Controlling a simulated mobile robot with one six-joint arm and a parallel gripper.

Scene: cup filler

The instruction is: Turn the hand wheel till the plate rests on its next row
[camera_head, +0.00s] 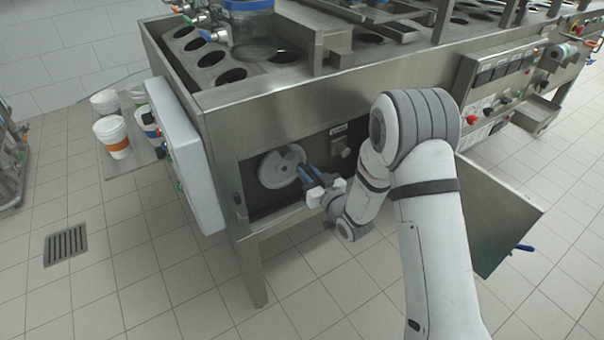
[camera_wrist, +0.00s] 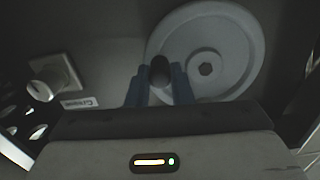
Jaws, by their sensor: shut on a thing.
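The hand wheel (camera_head: 278,168) is a pale grey disc in an open bay low on the machine's side. In the wrist view the wheel (camera_wrist: 225,45) shows its hex hub, and a dark round crank knob (camera_wrist: 160,70) stands off its rim. My gripper (camera_head: 306,176) reaches in from the right; in the wrist view its blue fingers (camera_wrist: 160,85) are shut on the knob, one on each side. The plate (camera_head: 250,76) at the top of the machine has rows of round holes, several of them empty. Which row the plate rests on cannot be told.
A white control box (camera_head: 185,150) sits left of the bay. A side shelf (camera_head: 135,135) holds cups (camera_head: 112,136). A small knob with a label (camera_head: 341,149) is right of the wheel. An open door panel (camera_head: 500,210) hangs at the right, behind my arm.

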